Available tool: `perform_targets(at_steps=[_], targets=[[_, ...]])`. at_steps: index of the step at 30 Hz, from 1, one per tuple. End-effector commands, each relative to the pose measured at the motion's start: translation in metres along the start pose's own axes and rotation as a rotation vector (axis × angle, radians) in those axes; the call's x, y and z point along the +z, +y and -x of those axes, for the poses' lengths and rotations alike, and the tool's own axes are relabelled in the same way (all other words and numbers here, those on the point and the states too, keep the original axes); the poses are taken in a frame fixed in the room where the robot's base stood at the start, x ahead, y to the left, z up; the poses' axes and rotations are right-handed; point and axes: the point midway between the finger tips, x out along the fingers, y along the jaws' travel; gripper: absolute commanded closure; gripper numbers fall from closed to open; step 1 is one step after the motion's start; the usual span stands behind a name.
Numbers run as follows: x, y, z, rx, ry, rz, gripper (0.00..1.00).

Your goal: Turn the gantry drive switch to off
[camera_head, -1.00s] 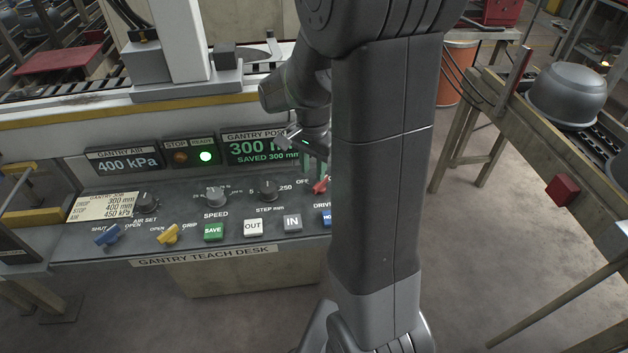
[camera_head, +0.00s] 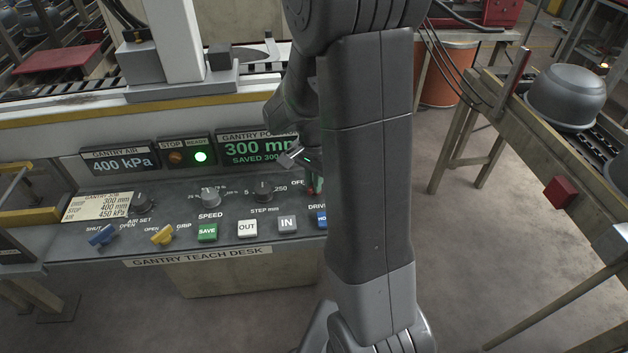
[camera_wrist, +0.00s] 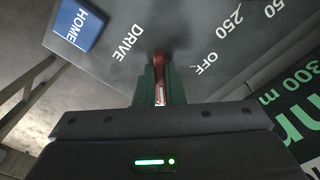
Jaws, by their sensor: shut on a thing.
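The red gantry drive switch (camera_wrist: 159,62) stands on the grey desk panel between the labels DRIVE and OFF in the wrist view. My gripper (camera_wrist: 159,90) is shut on its lever, with the green-edged fingers on both sides of it. In the wrist view the lever lies roughly straight in line with the fingers. In the head view my arm hides most of the switch and the right end of the panel; only a sliver of red shows near the OFF lettering. The gripper's fingertips are mostly hidden there too.
The teach desk (camera_head: 200,262) carries blue and yellow levers, knobs and the SAVE, OUT and IN buttons. A blue HOME button (camera_wrist: 79,27) is near the switch. The position display (camera_head: 255,147) stands behind it, reading 300 mm. The green READY lamp (camera_head: 200,156) is lit.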

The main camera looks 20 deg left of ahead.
Motion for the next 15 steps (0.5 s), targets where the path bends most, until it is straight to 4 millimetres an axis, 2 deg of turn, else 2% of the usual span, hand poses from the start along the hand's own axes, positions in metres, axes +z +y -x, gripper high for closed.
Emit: perform_targets(at_steps=[8, 15], targets=[[-0.0002, 0.0, 0.0003, -0.001, 0.001, 0.042, 1.0], [-0.0005, 0.0009, 0.0003, -0.002, 0.001, 0.184, 1.0]])
